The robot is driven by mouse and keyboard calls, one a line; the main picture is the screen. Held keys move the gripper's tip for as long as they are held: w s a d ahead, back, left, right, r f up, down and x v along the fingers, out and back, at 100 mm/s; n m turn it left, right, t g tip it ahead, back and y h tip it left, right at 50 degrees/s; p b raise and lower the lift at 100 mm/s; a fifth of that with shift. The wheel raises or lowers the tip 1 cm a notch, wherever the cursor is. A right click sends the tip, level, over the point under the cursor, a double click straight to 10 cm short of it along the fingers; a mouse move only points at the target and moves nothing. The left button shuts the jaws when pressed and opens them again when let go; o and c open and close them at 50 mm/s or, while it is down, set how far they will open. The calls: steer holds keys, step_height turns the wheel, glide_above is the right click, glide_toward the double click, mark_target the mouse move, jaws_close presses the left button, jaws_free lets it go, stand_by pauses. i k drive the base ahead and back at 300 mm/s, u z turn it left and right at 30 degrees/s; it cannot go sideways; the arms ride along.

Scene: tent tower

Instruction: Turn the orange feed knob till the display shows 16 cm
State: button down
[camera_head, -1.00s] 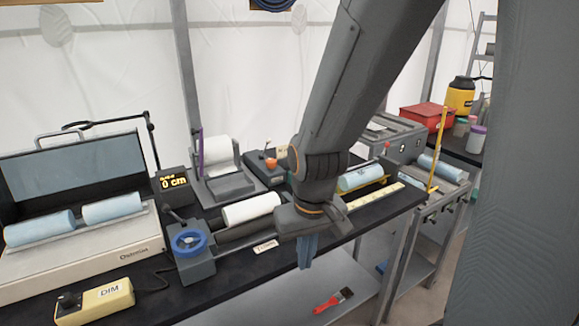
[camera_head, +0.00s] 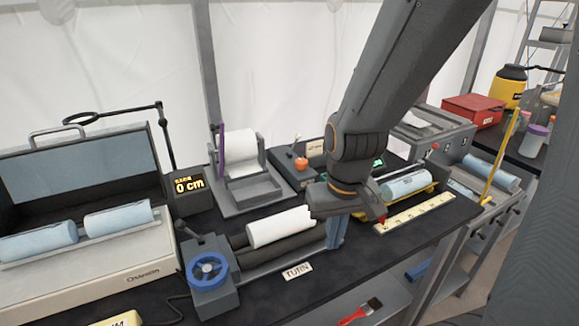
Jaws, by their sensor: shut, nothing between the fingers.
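The orange round knob (camera_head: 301,163) sits on a dark box at the back of the bench, left of my forearm. I cannot tell whether the fingertips touch the bench or the roller unit.
A blue handwheel (camera_head: 208,268) is on the roller unit holding a white roll (camera_head: 281,227). A TURN label (camera_head: 297,271) lies in front. An open case with blue rolls (camera_head: 120,222) fills the left. A yellow ruler (camera_head: 414,213) and trough are right of my gripper.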

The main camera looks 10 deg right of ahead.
mark_target(302, 164)
steer(key=u, duration=1.55)
steer(key=k, duration=0.65)
steer(key=z, duration=1.05)
steer(key=i, duration=1)
